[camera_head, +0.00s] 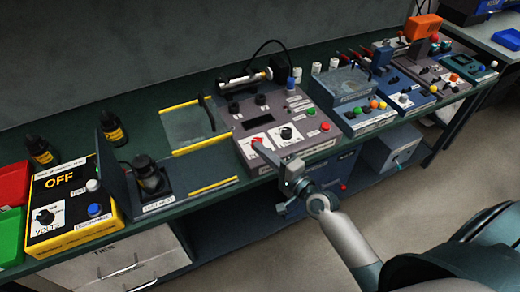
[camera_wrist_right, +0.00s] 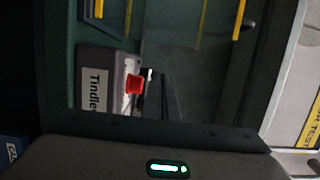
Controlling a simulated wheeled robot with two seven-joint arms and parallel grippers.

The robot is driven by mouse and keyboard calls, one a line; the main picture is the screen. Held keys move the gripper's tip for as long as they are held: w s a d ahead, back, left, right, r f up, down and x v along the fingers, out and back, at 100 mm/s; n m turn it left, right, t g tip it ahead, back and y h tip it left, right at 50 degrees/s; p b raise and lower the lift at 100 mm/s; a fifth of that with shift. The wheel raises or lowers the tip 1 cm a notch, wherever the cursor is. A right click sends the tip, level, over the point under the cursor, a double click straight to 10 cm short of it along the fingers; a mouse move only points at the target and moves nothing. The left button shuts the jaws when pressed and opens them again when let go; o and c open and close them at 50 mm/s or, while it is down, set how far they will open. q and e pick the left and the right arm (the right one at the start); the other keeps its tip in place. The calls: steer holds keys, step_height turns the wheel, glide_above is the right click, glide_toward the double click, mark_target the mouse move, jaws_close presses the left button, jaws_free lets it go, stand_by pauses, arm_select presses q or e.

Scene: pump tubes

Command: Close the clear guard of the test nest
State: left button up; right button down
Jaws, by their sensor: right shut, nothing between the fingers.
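The test nest (camera_head: 200,172) is a dark base with yellow strips, left of centre in the head view. A black part (camera_head: 150,177) stands at its left end, beside a dark upright panel (camera_head: 112,170). The clear guard (camera_head: 188,128) looks like a see-through panel with yellow edges and a black handle (camera_head: 208,113). It sits behind the base and does not cover the black part. My right gripper (camera_head: 258,146) is shut and empty over the grey console, right of the nest. Whether it touches the console is unclear. My left gripper is not in view.
The grey console (camera_head: 285,112) carries knobs and a red button, which also shows in the right wrist view (camera_wrist_right: 135,84). A yellow and black OFF tester (camera_head: 68,208) stands to the left. Dark bottles (camera_head: 112,128) stand behind it. A blue unit (camera_head: 352,97) stands right of the console.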

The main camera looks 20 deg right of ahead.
steer(key=p+x, duration=0.2)
steer(key=x, duration=0.6)
steer(key=shift+w+a+r, duration=0.1)
steer(key=shift+w+a, duration=0.1)
steer(key=shift+w, duration=0.05)
steer(key=a, duration=0.1)
steer(key=a+p, duration=0.1)
steer(key=a, duration=0.1)
steer(key=shift+s+a, duration=0.2)
steer(key=shift+a, duration=0.15)
